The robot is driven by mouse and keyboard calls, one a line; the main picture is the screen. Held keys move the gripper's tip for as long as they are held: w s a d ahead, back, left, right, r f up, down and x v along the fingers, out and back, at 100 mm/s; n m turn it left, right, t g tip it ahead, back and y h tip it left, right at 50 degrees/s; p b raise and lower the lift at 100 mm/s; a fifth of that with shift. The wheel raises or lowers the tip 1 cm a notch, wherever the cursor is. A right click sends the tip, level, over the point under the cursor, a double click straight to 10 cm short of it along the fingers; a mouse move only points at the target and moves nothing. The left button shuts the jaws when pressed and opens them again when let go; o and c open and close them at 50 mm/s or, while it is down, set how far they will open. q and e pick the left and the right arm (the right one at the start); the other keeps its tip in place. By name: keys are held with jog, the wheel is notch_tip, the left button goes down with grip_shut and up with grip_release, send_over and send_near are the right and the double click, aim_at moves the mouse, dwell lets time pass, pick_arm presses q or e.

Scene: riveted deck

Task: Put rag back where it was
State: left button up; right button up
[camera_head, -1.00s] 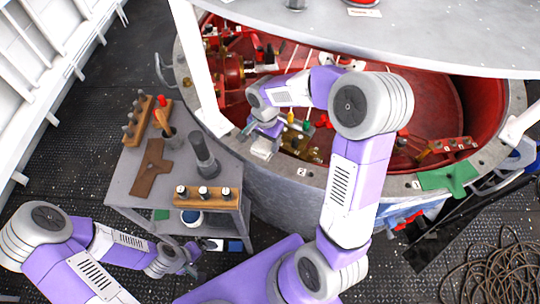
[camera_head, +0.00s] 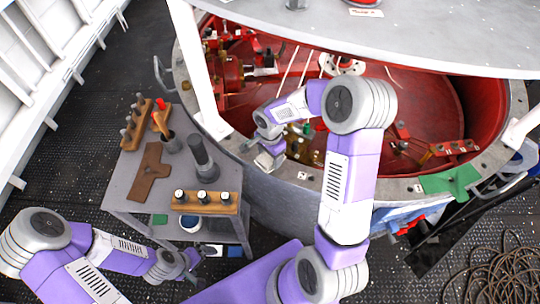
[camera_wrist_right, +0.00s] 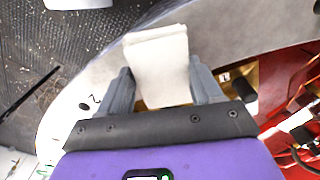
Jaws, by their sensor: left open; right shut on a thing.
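My right gripper (camera_head: 270,156) is shut on a pale cream, folded, cloth-like piece that looks like the rag (camera_wrist_right: 158,58). In the right wrist view the piece sticks out beyond both fingers (camera_wrist_right: 160,88). In the head view the gripper hangs over the near left rim of the round tank (camera_head: 330,188). I cannot tell whether the rag touches the rim. My left gripper (camera_head: 188,265) is open and empty, low beside the front of the small grey table.
The grey table (camera_head: 120,190) at left bears a brown flat piece (camera_head: 148,174), a dark cylinder (camera_head: 203,158) and wooden blocks with pegs (camera_head: 206,202). A green cloth (camera_head: 452,184) lies on the rim at right. A white post (camera_head: 200,70) stands left of my right gripper.

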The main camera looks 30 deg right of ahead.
jog(key=shift+f, duration=0.2)
jog(key=o, duration=1.2)
jog(key=shift+r, duration=0.1)
jog(key=shift+r, duration=0.2)
notch_tip(320, 180, up, 12)
jog(key=p, duration=0.2)
jog(key=shift+f, duration=0.1)
